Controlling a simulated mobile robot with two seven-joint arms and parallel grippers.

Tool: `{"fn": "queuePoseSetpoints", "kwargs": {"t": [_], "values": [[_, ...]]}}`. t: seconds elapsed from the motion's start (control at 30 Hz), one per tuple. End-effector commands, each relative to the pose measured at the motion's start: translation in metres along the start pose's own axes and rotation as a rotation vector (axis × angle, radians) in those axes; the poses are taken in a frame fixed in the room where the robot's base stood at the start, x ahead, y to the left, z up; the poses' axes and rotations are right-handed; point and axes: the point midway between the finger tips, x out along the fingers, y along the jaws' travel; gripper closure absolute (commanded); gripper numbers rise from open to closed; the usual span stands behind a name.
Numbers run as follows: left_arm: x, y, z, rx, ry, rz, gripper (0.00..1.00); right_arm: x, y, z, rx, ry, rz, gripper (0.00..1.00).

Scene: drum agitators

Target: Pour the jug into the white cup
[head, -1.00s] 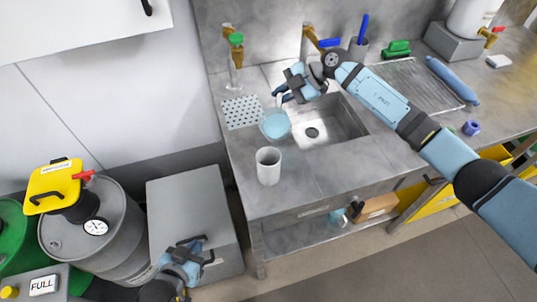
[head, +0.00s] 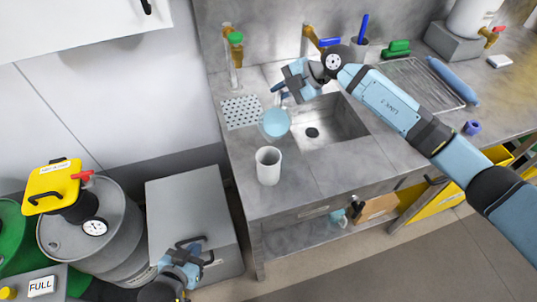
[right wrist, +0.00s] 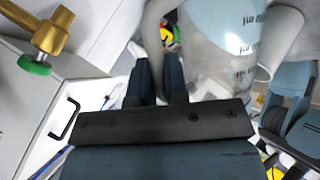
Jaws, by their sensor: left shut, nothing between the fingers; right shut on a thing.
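The jug (head: 275,123), see-through with light blue in it, is held above the counter at the sink's left edge. My right gripper (head: 283,92) is shut on its handle. In the right wrist view the handle (right wrist: 154,25) runs down between the fingers, and the jug (right wrist: 222,55) shows printed marks. The white cup (head: 268,168) stands upright on the counter, just nearer than the jug; it is partly behind the jug in the right wrist view (right wrist: 282,42). I cannot tell the jug's exact tilt; no stream shows. My left gripper (head: 184,252) is shut and empty, low by the grey box.
The sink (head: 335,122) is behind and right of the cup. A perforated plate (head: 242,112) lies left of the jug, with a green-topped tap (head: 235,42) behind. A grey drum (head: 120,240) and grey box (head: 190,205) stand at left. The counter right of the cup is clear.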

Motion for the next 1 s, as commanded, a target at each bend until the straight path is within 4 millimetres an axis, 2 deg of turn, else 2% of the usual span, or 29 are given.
{"fn": "queuePoseSetpoints", "kwargs": {"t": [1.0], "values": [[0.004, 0.000, 0.008, 0.000, -0.005, 0.001, 1.00, -0.007, 0.004, -0.012, -0.082, -0.058, 0.035, 1.00]]}}
